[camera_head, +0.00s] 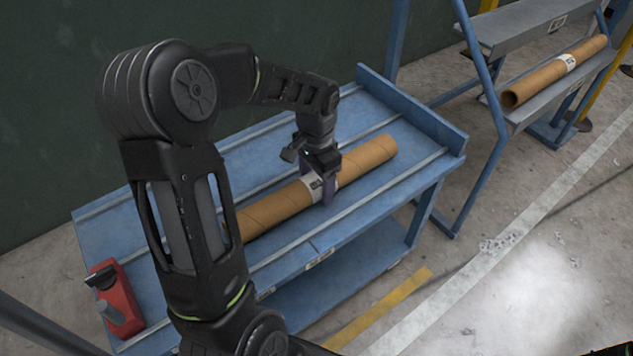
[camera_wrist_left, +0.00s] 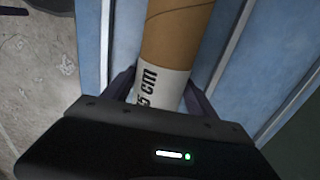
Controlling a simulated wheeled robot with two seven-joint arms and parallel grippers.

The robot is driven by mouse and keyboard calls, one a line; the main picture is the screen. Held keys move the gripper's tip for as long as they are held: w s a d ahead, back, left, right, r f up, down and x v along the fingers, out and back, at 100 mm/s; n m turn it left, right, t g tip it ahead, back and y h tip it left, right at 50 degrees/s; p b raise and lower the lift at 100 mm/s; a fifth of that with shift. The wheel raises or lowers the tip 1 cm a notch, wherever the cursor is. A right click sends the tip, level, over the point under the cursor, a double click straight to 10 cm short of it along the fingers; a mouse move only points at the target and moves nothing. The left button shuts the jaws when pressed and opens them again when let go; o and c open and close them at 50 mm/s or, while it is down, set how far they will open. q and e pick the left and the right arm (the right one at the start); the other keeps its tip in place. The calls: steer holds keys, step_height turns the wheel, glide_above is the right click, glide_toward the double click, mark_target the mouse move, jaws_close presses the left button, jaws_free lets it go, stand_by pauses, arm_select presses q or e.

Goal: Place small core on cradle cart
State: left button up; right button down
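A brown cardboard core (camera_head: 368,161) with a white label lies lengthwise on the ribbed top of the blue cart (camera_head: 237,158). My left gripper (camera_head: 328,192) is over its middle, at the label, pointing down with a finger on each side. In the left wrist view, the core (camera_wrist_left: 178,35) runs between the two fingers, which appear to touch it; part of a label ending in "5 cm" shows. I cannot tell whether the core is resting fully on the cart top. My left arm hides the core's near left end.
Another cardboard core (camera_head: 550,76) with a white label lies on a grey and blue rack (camera_head: 530,28) at the upper right. A red and black device (camera_head: 117,298) sits on the cart's near left corner. A dark green wall stands behind. Concrete floor at the right is open.

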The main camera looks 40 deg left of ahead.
mark_target(316, 176)
arm_select(q)
steer(key=shift+o, duration=1.3)
steer(key=shift+r, duration=0.1)
steer(key=shift+r, duration=0.2)
step_height(316, 176, up, 12)
steer(key=shift+f+p, duration=0.1)
steer(key=shift+p, duration=1.15)
